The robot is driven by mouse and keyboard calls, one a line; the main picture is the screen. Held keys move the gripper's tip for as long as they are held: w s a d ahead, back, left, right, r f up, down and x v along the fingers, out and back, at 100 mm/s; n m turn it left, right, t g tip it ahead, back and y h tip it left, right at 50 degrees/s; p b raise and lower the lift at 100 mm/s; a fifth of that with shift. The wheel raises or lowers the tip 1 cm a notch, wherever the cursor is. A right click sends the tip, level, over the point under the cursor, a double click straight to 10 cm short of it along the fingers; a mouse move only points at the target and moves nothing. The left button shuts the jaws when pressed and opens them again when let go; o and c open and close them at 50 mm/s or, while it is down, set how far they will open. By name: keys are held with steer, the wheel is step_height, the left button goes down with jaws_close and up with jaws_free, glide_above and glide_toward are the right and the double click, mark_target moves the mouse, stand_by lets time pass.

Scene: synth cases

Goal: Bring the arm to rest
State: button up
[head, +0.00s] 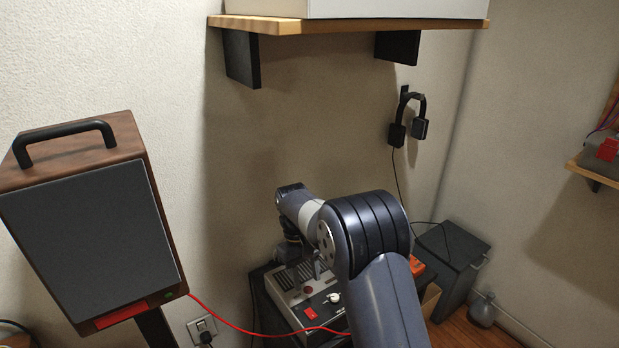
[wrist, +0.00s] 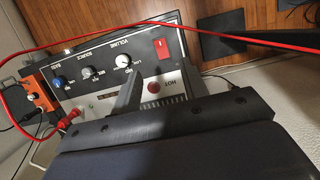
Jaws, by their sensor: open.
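My arm reaches forward from the bottom of the head view and bends at a dark ribbed joint. My gripper (head: 316,264) hangs over a grey amplifier (head: 293,291), partly hidden by my arm. In the wrist view my gripper (wrist: 162,84) has its two dark fingers spread apart with nothing between them. Beyond them is the amplifier's dark front panel (wrist: 95,62), with knobs marked volume, source and bass and a red switch (wrist: 162,47). Whether the fingers touch the amplifier I cannot tell.
A red cable (head: 240,331) runs from a wooden speaker (head: 90,227) toward the amplifier. An orange box (wrist: 38,92) sits beside the amplifier. A shelf (head: 345,25) juts out above. Headphones (head: 421,127) hang on the wall, above a dark cabinet (head: 452,262).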

mark_target(314, 316)
steer(key=x, duration=1.1)
steer(key=shift+d, duration=0.1)
steer(key=shift+b, duration=0.5)
steer(key=shift+s+t+y+b, duration=0.1)
steer(key=shift+t+y+b, duration=0.2)
steer(key=shift+t, duration=0.2)
steer(key=shift+r, duration=0.1)
steer(key=shift+r+p, duration=0.1)
steer(key=shift+p, duration=0.25)
